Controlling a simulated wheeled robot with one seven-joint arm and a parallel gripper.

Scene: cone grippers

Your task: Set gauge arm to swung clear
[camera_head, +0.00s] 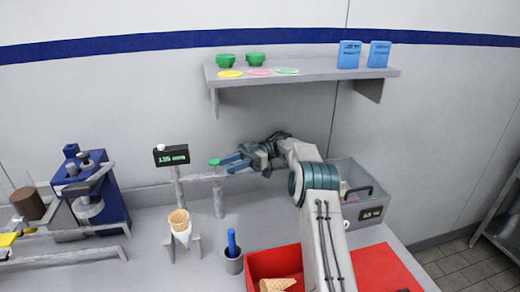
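The gauge stands on the counter left of centre, with a black display (171,155) on a grey post. A thin grey bar, which looks like the gauge arm (203,177), reaches right from the post at about mid height. A small green disc (214,162) shows just above the bar. My gripper (226,165) comes in from the right, its two blue fingers apart with a gap between them. The fingertips are just right of the green disc. I cannot tell whether they touch it. Nothing shows between the fingers.
A cone (180,224) stands in a holder below the gauge. A grey cup (233,262) with a blue-handled tool and a red tray (260,263) with a cone are in front. A shelf (300,76) hangs above. A clear bin (352,182) stands behind my arm. Blue machine (100,195) at left.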

